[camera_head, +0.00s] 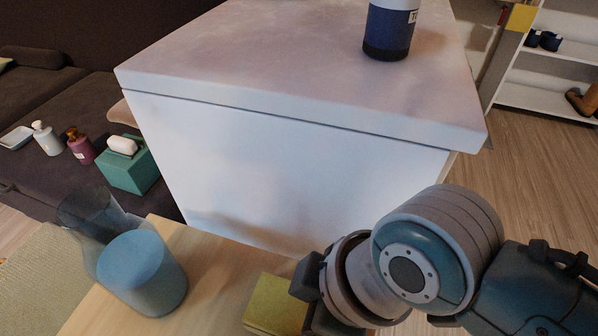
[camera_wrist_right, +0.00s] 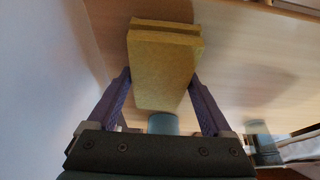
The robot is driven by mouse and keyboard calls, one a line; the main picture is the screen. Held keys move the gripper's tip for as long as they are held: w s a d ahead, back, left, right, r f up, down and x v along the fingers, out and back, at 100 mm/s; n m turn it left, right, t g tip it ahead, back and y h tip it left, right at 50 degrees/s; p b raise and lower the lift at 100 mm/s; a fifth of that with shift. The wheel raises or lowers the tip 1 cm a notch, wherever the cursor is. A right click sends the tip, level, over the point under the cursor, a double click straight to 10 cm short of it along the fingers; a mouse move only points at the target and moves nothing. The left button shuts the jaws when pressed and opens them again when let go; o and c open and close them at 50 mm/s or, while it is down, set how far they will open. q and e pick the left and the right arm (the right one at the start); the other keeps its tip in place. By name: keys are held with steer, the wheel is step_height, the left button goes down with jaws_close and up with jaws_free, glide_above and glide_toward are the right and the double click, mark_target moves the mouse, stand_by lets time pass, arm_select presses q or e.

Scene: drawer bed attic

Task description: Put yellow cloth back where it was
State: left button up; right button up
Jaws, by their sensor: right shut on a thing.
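The yellow cloth (camera_head: 272,304) is a folded, block-like pad low in the middle of the head view, by the light wooden surface (camera_head: 205,262). In the right wrist view the cloth (camera_wrist_right: 162,65) sits between the two purple fingers of my right gripper (camera_wrist_right: 161,82), which is shut on it. A wooden surface shows behind the cloth there; I cannot tell whether the cloth touches it. In the head view my right gripper (camera_head: 306,290) is partly hidden by its own wrist. My left gripper is not in view.
A white cabinet (camera_head: 270,165) stands close ahead with a dark blue bottle (camera_head: 388,30) on top. A translucent blue vessel (camera_head: 145,275) stands left on the wood. A teal tissue box (camera_head: 130,168) and pump bottles (camera_head: 82,148) rest on the dark sofa (camera_head: 55,95). Shelves (camera_head: 550,95) stand right.

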steer(key=shift+f, duration=0.1)
steer(key=shift+f, duration=0.1)
steer(key=o, duration=1.1)
steer(key=shift+r, duration=0.2)
steer(key=s+d+r+m+t+p, duration=0.1)
steer(key=s+d+r+m+p, duration=0.15)
steer(key=r, duration=0.45)
steer(key=s+d+r+m+p, duration=0.1)
steer(key=d+r+m+p, duration=0.1)
steer(key=d+r+p, duration=0.3)
steer(key=s+d+r+m+h, duration=0.1)
steer(key=s+d+m, duration=0.1)
steer(key=d, duration=0.1)
steer(key=s+d+r+m+h+b, duration=0.1)
steer(key=d+m, duration=0.2)
steer(key=d, duration=0.1)
steer(key=s+d+r+m+t+h, duration=0.1)
steer(key=s+d+m+h, duration=0.1)
steer(key=d+m, duration=0.1)
steer(key=shift+s+d+r+b, duration=0.3)
steer(key=shift+d+r, duration=0.05)
steer(key=shift+d, duration=0.05)
